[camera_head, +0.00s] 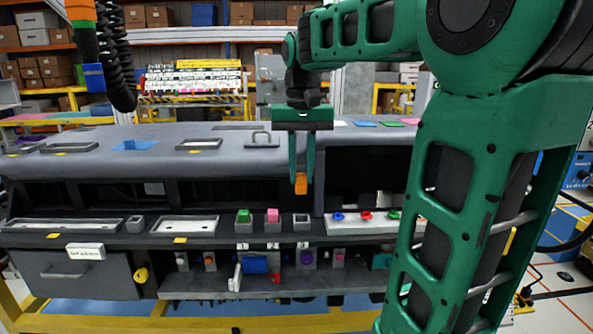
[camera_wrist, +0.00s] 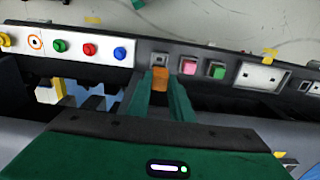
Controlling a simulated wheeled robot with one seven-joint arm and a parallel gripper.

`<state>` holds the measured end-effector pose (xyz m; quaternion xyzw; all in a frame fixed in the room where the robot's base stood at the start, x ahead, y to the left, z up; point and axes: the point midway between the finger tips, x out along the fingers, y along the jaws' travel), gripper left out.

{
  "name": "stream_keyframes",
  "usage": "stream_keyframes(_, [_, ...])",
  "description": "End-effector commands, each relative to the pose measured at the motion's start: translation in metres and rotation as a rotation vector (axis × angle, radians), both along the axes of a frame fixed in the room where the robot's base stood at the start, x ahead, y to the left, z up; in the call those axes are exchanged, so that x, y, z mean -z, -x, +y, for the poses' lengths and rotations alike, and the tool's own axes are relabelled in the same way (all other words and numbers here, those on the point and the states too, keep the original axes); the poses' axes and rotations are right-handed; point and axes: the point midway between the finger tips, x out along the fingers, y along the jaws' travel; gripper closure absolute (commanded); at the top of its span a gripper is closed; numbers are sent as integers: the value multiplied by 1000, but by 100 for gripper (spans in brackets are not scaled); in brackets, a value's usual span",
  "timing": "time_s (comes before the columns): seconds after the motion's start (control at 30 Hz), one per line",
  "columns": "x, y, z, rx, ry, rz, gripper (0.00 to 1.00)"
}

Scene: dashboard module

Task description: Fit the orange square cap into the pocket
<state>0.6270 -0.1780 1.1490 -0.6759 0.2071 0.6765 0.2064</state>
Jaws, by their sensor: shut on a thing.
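The orange square cap (camera_head: 301,183) is held between the fingertips of my green gripper (camera_head: 301,176) in the head view. My gripper points down and is shut on the cap. The cap also shows between the fingers in the wrist view (camera_wrist: 160,78). In the wrist view the empty pocket (camera_wrist: 160,59) lies just beyond the held cap. The cap is above the ledge and apart from the pocket.
A white panel with blue, red and green round buttons (camera_head: 365,218) is right of the pocket. Shallow rectangular recesses (camera_head: 183,226) lie to the left. The grey dashboard top (camera_head: 220,146) rises behind the ledge. Small knobs and a blue cylinder (camera_head: 255,264) are on the lower shelf.

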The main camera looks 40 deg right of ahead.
Motion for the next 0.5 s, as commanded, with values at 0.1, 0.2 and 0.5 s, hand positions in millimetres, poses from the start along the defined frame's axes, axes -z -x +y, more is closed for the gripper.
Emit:
stream_keyframes(0.1, [0,2,0,1,-1,-1,100])
stream_keyframes(0.2, [5,3,0,2,-1,2,100])
stream_keyframes(0.5, [29,3,0,2,-1,1,100])
